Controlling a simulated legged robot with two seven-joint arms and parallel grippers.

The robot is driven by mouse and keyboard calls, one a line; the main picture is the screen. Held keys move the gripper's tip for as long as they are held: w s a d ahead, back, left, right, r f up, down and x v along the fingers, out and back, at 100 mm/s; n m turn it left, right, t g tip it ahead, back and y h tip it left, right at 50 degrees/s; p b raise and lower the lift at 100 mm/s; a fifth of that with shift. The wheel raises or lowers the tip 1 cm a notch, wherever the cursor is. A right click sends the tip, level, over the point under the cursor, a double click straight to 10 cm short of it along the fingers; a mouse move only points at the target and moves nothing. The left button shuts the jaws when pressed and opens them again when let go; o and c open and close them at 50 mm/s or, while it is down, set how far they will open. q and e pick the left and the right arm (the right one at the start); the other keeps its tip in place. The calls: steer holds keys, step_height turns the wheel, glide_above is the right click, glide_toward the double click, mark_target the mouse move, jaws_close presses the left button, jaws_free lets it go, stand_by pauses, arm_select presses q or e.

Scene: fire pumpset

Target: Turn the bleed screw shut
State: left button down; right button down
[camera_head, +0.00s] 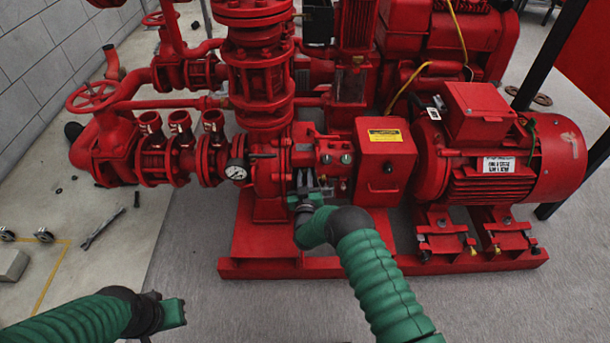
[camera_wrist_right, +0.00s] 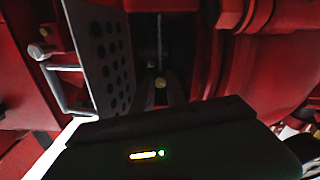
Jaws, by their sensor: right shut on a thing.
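My right gripper (camera_head: 308,184) reaches to the front of the red pump, just right of the pressure gauge. The right wrist view shows its dark fingers (camera_wrist_right: 160,98) shut on a small brass-coloured round piece, the bleed screw (camera_wrist_right: 160,83). In the head view the screw is hidden by the gripper. The turn of the screw cannot be read. My left gripper (camera_head: 172,313) is low at the left, away from the pump; its finger opening is not clear.
A white-faced gauge (camera_head: 236,170) sits left of my right gripper. A red control box (camera_head: 384,160) and a motor (camera_head: 520,165) stand to the right. A perforated plate (camera_wrist_right: 100,55) is close beside the fingers in the wrist view. Tools (camera_head: 102,229) lie on the left floor.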

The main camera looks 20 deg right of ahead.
steer(key=m, duration=1.1)
steer(key=shift+a+f, duration=0.1)
steer(key=shift+f, duration=0.05)
steer(key=shift+s+m, duration=0.1)
steer(key=shift+m, duration=0.2)
steer(key=c, duration=1.6)
jaws_free()
steer(key=shift+p, duration=0.3)
steer(key=p+v, duration=0.7)
steer(key=v, duration=0.9)
steer(key=shift+s+p, duration=0.35)
steer(key=shift+s, duration=0.05)
